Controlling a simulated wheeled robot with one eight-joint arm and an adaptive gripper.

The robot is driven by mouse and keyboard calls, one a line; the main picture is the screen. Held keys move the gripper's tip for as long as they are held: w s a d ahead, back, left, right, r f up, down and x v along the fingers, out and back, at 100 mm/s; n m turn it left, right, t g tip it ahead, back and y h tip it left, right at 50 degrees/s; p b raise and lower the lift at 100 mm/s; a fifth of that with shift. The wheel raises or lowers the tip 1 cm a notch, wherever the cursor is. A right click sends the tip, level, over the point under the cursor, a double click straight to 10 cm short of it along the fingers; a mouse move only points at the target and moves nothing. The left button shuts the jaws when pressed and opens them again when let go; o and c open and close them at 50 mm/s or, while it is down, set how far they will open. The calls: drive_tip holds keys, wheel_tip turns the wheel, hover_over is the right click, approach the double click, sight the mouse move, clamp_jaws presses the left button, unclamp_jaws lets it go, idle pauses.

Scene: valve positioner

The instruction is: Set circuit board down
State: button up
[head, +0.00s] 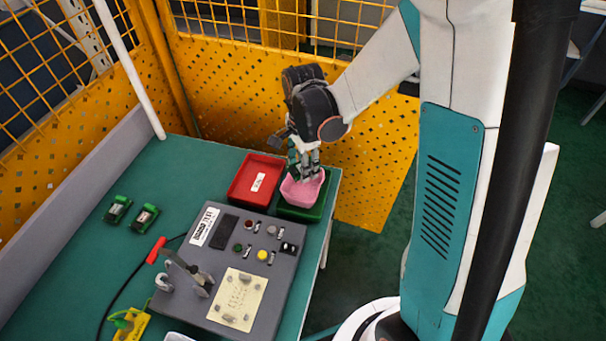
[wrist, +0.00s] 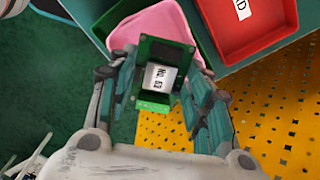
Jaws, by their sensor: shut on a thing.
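My gripper (head: 305,168) is over the far right corner of the bench, fingers pointing down. In the wrist view my gripper (wrist: 163,98) is shut on a green circuit board (wrist: 146,52) with a white label reading "No. 63". Beneath the board is a pink container (head: 305,193), also in the wrist view (wrist: 134,27). It sits in a green tray (head: 316,212). In the head view the fingers hide most of the held board. I cannot tell whether the board touches the pink container.
A red tray (head: 246,190) with a white label stands left of the green tray. Two green modules (head: 117,209) (head: 145,217) lie left on the bench. Yellow mesh fencing (head: 240,80) stands behind.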

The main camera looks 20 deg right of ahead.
drive_tip(key=shift+f+b, duration=0.6)
drive_tip(key=shift+f, duration=1.3)
drive_tip(key=shift+f, duration=0.2)
drive_tip(key=o, duration=1.1)
drive_tip(key=shift+c, duration=0.2)
drive_tip(key=shift+r, duration=0.15)
